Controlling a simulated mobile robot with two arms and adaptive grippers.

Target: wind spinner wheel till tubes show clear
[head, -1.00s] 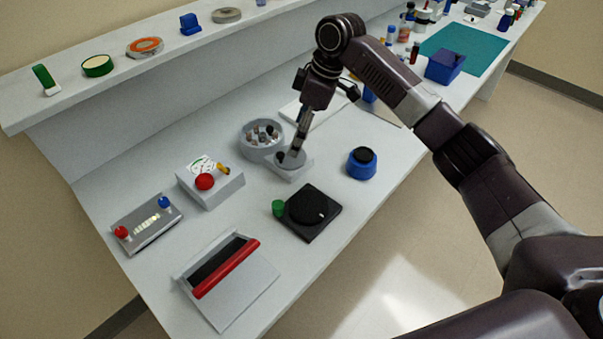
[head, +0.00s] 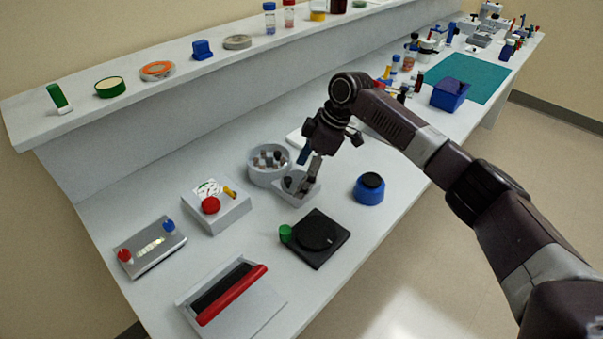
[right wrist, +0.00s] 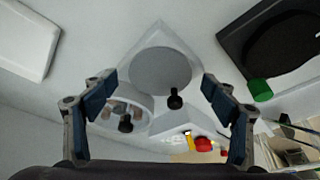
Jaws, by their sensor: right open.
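The spinner is a round grey bowl (head: 252,172) holding several small dark and pale tubes (head: 268,158). Joined to it is a grey base (head: 308,198) with a flat round wheel, mostly covered by my gripper in the head view. In the right wrist view the grey wheel (right wrist: 158,70) shows whole, with a black knob (right wrist: 175,98) near its rim; the bowl (right wrist: 146,104) lies beyond it. My right gripper (head: 306,184) is over the wheel. It also shows in the right wrist view (right wrist: 160,88), fingers wide apart and empty, the knob between them in the picture. My left gripper is out of view.
A box with a dial and red button (head: 228,212) stands left of the spinner. A black plate with a round dial (head: 318,240) and green knob (head: 286,233) is in front. A blue pot (head: 369,189) stands to the right. A raised shelf (head: 180,85) runs behind.

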